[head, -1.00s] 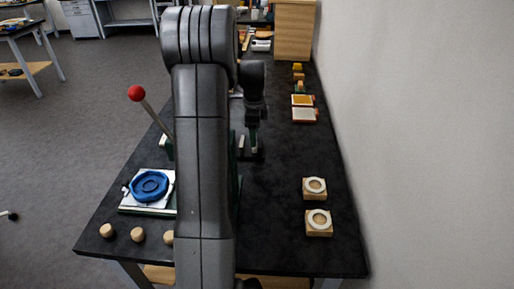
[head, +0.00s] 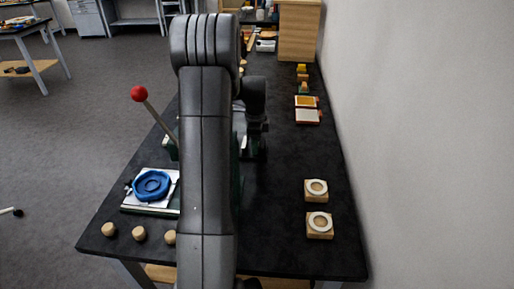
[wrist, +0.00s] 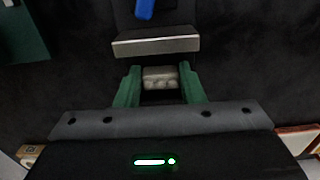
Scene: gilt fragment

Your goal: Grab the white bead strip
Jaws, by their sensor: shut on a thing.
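The white bead strip (wrist: 160,83) shows in the wrist view as a short pale piece with several rounded beads. It lies between the two green fingers of my gripper (wrist: 160,72), which are shut on it. Its far end and underside are hidden. In the head view my arm covers most of the gripper area, and I cannot make out the strip's full length there.
A dark block with a pale metal edge (wrist: 155,46) stands just beyond the fingertips. On the black bench (head: 285,240) are a blue round mould (head: 152,185), a red-knobbed lever (head: 139,93) and two wooden blocks with white rings (head: 320,223).

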